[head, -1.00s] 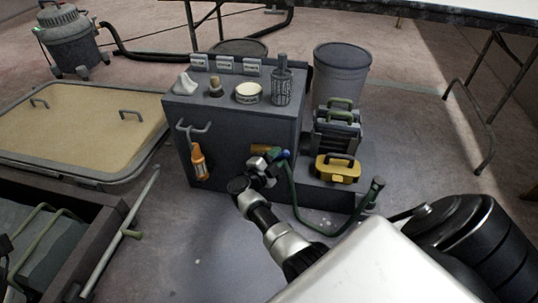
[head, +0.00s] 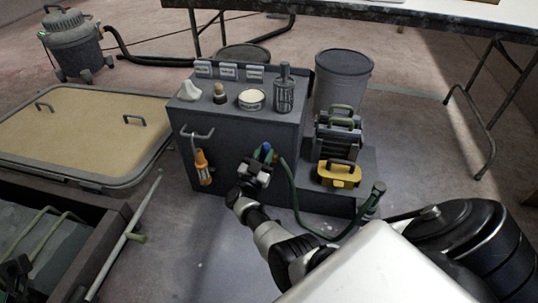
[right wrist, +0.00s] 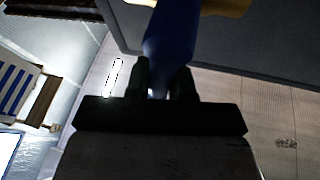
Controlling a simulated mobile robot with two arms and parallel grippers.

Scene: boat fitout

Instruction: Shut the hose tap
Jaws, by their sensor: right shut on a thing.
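The hose tap shows as a small blue handle (head: 267,148) on the front of the dark grey cabinet, with a green hose (head: 292,190) running down from beside it. My right gripper (head: 258,165) is at the tap, just below the blue part, and hides much of the tap body. In the right wrist view the blue handle (right wrist: 170,38) stands between the two dark fingers (right wrist: 166,82), which are shut on it. A bit of yellow brass shows above it there. My left gripper is not in view.
The cabinet (head: 225,135) holds small jars and a caged lamp on top. An orange bottle (head: 203,166) hangs at its left front. A yellow case (head: 339,174) stands to the right on a low step. A crate (head: 95,250) is at lower left.

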